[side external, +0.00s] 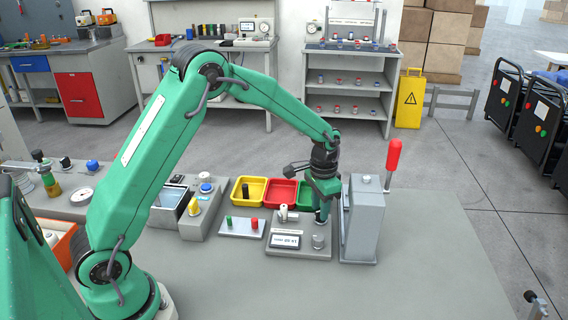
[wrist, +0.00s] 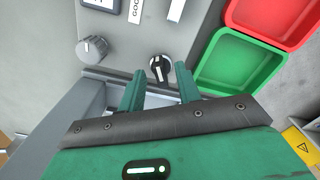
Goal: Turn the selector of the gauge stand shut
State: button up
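The gauge stand (side external: 303,251) is a grey block with a small display and a grey knurled knob (side external: 318,241); this knob also shows in the wrist view (wrist: 92,48). The selector, a black knob with a white line (wrist: 160,67), sits on the grey panel near its edge in the wrist view. Its white line runs nearly along the picture's vertical. My gripper (side external: 321,217) points down over the back right of the stand. In the wrist view my gripper (wrist: 158,76) is open, its fingertips either side of the selector with gaps; contact cannot be told.
A tall grey press-like unit (side external: 363,225) with a red-handled lever (side external: 393,160) stands close right of my gripper. Yellow (side external: 240,198), red (side external: 281,192) and green (wrist: 240,66) bins lie behind. A button plate (side external: 242,229) is to the left. The front bench is clear.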

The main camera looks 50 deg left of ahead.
aim_at(318, 211)
notch_tip(318, 211, up, 6)
jog(key=shift+r, duration=0.3)
dwell(0.4)
jog(key=shift+s+r, duration=0.25)
jog(key=shift+r, duration=0.2)
jog(key=s+r+n+t, duration=0.1)
jog(key=s+r+t, duration=0.1)
jog(key=s+r, duration=0.65)
jog(key=s+r+n+t, duration=0.15)
jog(key=s+r, duration=0.35)
jog(key=s, duration=0.6)
jog(key=s+f+t, duration=0.1)
jog(key=s+t, duration=0.1)
jog(key=s, duration=0.5)
jog(key=shift+s+a+n, duration=0.3)
jog(key=shift+a+n, duration=0.05)
jog(key=shift+a, duration=0.1)
